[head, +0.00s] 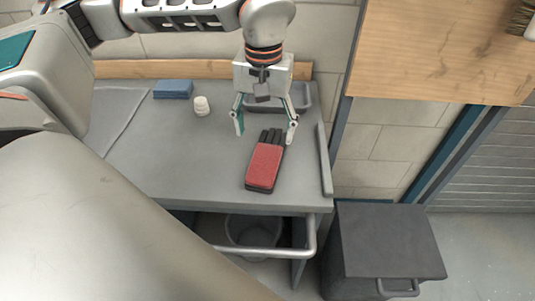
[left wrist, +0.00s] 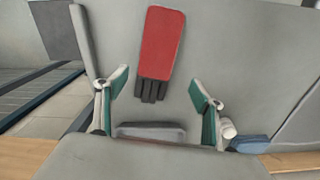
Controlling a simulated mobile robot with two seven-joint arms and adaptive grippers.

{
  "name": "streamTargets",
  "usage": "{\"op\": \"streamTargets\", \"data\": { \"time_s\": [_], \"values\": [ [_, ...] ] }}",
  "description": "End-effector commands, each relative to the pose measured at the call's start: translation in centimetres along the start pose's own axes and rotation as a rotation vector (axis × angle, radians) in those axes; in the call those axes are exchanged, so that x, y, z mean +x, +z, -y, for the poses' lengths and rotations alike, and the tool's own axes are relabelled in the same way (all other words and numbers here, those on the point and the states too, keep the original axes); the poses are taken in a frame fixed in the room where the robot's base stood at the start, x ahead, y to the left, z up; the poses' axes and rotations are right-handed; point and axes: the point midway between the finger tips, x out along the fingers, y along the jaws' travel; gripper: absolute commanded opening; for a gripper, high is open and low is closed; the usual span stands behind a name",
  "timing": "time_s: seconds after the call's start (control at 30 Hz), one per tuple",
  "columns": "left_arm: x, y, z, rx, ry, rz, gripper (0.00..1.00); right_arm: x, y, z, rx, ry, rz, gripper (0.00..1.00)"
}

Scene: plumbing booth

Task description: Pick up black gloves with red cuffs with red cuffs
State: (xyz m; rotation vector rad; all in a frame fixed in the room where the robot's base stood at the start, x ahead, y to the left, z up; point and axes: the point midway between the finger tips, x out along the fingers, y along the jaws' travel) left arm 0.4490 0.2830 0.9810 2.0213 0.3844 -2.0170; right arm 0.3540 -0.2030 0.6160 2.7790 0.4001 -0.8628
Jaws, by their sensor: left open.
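The black gloves with red cuffs (head: 265,166) lie flat on the grey worktop, with the black fingers toward the back and the red part toward the front edge. My left gripper (head: 265,136) is open and empty above the finger end of the gloves. In the left wrist view the gloves (left wrist: 160,45) lie ahead of the two spread fingertips of my left gripper (left wrist: 158,88), apart from them. My right gripper is not in either view.
The grey worktop (head: 165,165) carries a blue block (head: 173,89), a small white object (head: 201,106) and a grey tray (head: 300,97) behind my gripper. A raised rim (head: 325,160) bounds the right edge. A dark lidded box (head: 385,245) stands on the floor at right.

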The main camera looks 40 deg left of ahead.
Motion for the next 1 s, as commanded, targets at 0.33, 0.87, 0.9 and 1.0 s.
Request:
{"op": "streamTargets", "data": {
  "time_s": [0.33,0.87,0.9,1.0],
  "values": [
    [4.3,0.0,-0.7,0.001,0.0,0.007,0.68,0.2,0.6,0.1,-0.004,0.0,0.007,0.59],
    [6.8,-0.1,-0.9,0.0,0.003,0.002,0.6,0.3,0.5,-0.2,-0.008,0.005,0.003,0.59],
    [6.8,-0.1,-0.9,0.0,0.003,0.002,0.5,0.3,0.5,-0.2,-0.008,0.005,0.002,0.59],
    [6.8,-0.1,-0.9,0.0,0.003,0.003,0.26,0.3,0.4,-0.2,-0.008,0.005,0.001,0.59]
  ]
}}
